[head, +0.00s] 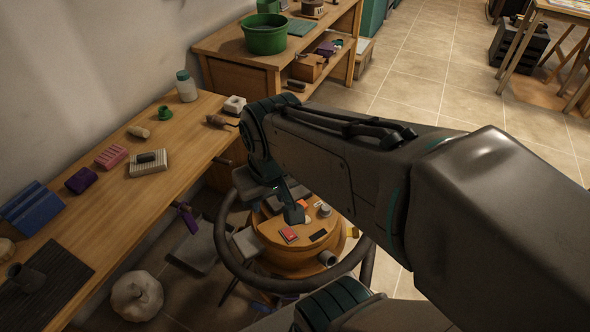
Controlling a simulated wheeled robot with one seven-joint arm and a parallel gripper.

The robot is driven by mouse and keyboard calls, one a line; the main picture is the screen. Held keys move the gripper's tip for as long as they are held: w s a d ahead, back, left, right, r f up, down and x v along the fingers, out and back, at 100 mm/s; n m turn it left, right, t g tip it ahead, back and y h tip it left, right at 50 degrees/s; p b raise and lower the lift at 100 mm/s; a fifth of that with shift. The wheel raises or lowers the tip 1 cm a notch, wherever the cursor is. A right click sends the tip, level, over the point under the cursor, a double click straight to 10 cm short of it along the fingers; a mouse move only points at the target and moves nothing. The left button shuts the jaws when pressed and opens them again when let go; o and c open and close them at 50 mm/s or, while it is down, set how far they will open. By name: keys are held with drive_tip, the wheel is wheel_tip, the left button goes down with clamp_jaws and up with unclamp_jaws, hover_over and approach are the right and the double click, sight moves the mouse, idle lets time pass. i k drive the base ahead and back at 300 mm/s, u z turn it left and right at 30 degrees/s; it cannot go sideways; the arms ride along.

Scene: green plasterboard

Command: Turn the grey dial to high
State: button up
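A low round wooden stand (270,262) is below my arm. On its top, at the right rear, is a small round grey piece (325,211) that looks like the grey dial. Its markings are too small to read. My gripper (294,212) points down over the stand, with a teal finger just left of the grey piece. A gap seems to lie between them. My arm hides part of the gripper and the rear of the stand. I cannot tell whether the fingers are open or shut.
The stand top also holds a red block (289,234) and a dark flat piece (318,235). A grey cylinder (327,258) sticks out at its front right. A dark ring (275,284) surrounds the stand.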

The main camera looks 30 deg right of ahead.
sight(326, 210)
drive_tip(key=u, duration=0.15)
drive_tip(key=k, duration=0.55)
drive_tip(key=z, duration=0.9)
drive_tip(key=i, duration=0.5)
drive_tip(key=u, duration=0.05)
